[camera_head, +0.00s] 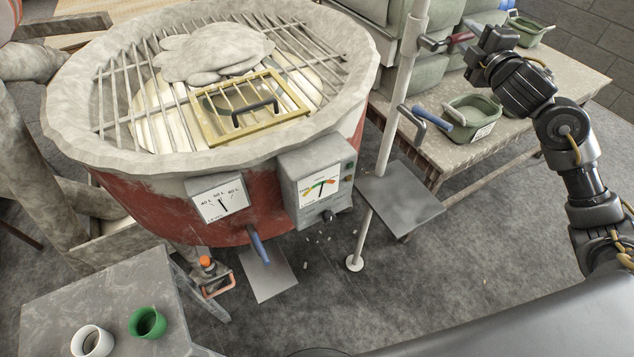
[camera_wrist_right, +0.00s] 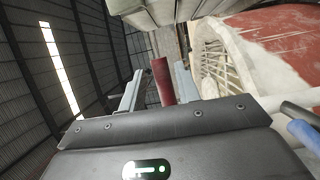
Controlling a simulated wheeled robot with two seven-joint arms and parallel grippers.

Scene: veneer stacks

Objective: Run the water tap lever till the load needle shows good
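A white upright pole (camera_head: 397,100) carries a lever with a red handle (camera_head: 460,37) near its top and a lever with a blue handle (camera_head: 432,117) lower down. Another blue-handled lever (camera_head: 259,246) hangs under the vat. I cannot tell by label which is the water tap lever. The load dial (camera_head: 320,187) has coloured bands; its needle points roughly upward, too small to read surely. My right gripper (camera_head: 476,50) is open at the red handle's end. In the right wrist view the red handle (camera_wrist_right: 162,80) shows between its fingers, with a gap on the left. My left gripper is out of view.
The big red vat (camera_head: 150,212) has a bar grate with a yellow frame (camera_head: 250,107). A level gauge (camera_head: 219,203) is on its front. A bench (camera_head: 560,95) with green bins stands right. A grey table (camera_head: 90,290) holds a green cup (camera_head: 147,323) and a white cup (camera_head: 92,341).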

